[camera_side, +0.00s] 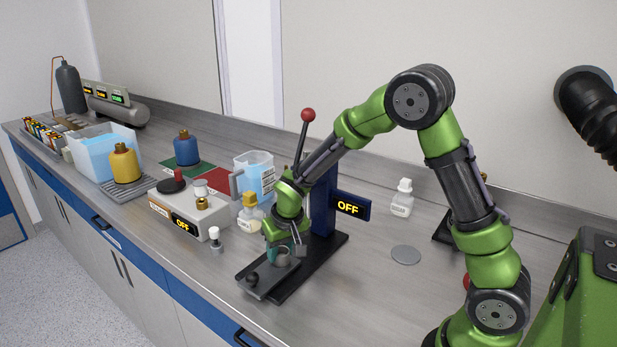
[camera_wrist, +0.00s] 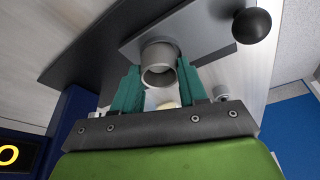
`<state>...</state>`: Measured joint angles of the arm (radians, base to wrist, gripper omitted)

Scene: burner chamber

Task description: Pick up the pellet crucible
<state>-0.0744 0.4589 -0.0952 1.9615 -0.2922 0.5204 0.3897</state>
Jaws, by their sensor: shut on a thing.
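The pellet crucible (camera_wrist: 158,52), a small grey open cup, is between the two teal fingers of my gripper (camera_wrist: 157,66) in the wrist view. My gripper is shut on it, one finger on each side. In the side view the crucible (camera_side: 283,260) shows at the front of the press base, with my gripper (camera_side: 284,250) coming down on it from above. It is over or on the grey plate (camera_wrist: 205,35) that has a black knob. I cannot tell whether the crucible touches the plate.
The dark blue press column (camera_side: 322,205) with an OFF sign (camera_side: 349,206) and a red-knobbed lever (camera_side: 307,115) stands close behind my gripper. A yellow-capped bottle (camera_side: 250,212) and a small white-topped item (camera_side: 215,240) stand to the left.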

